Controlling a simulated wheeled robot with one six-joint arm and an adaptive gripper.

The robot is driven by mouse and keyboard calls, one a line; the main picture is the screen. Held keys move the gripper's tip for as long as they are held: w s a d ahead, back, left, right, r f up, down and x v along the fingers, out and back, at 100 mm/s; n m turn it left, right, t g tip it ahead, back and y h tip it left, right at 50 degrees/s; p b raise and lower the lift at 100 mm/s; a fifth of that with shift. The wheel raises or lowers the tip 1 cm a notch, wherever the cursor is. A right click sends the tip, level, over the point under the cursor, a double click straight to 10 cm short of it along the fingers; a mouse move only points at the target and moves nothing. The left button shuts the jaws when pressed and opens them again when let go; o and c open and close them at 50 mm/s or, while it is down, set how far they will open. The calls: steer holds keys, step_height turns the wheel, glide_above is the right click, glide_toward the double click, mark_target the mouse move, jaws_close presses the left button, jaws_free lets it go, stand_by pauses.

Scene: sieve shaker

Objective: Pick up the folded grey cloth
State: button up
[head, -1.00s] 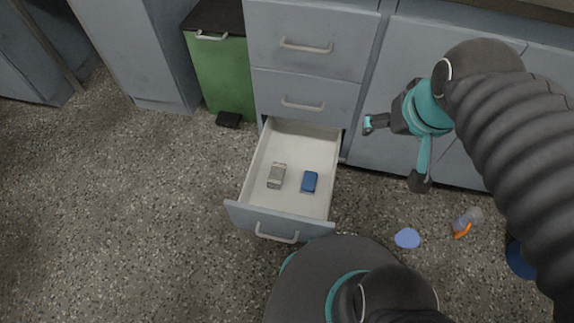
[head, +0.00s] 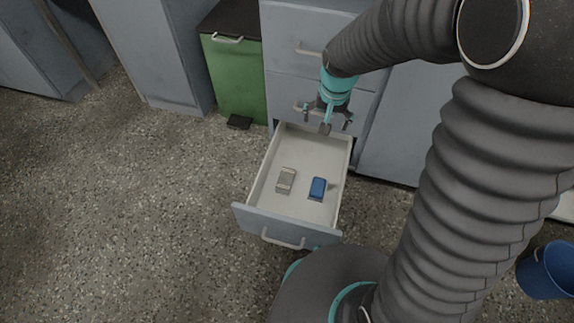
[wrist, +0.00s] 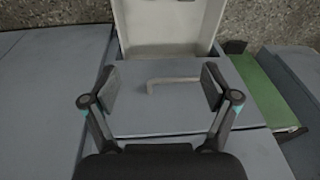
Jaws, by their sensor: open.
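A small folded grey cloth (head: 286,180) lies in the open bottom drawer (head: 255,190), left of the middle of its floor. A small blue item (head: 318,188) lies to its right, apart from it. My gripper (head: 327,122) is open and empty, above the back end of the drawer, in front of the drawer fronts. In the wrist view my gripper (wrist: 162,85) has its fingers spread, with a closed drawer front and its handle (wrist: 175,82) behind them. The pale drawer floor (wrist: 165,25) shows at the top there; the cloth is not in that view.
A green bin (head: 238,80) with a dark top stands left of the drawers. Closed drawers with handles (head: 308,50) rise behind the open one. A blue bucket (head: 546,270) stands on the floor at right. The speckled floor at left is clear.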

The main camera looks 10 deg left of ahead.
steer(key=w+a+f+g, duration=0.15)
steer(key=a+f, duration=0.45)
steer(key=f, duration=0.6)
glide_above(285, 178)
steer(key=shift+m+g+h, duration=0.25)
steer(key=shift+m+h, duration=0.05)
steer(key=f, duration=1.6)
steer(key=shift+s+d+f+b, duration=0.3)
steer(key=shift+f+b, duration=0.05)
steer(key=shift+w+a+f, duration=0.1)
steer(key=shift+w+f, duration=0.05)
steer(key=shift+f, duration=1.4)
steer(key=shift+w+a+f, duration=0.1)
steer(key=shift+f, duration=1.4)
steer(key=c, duration=1.2)
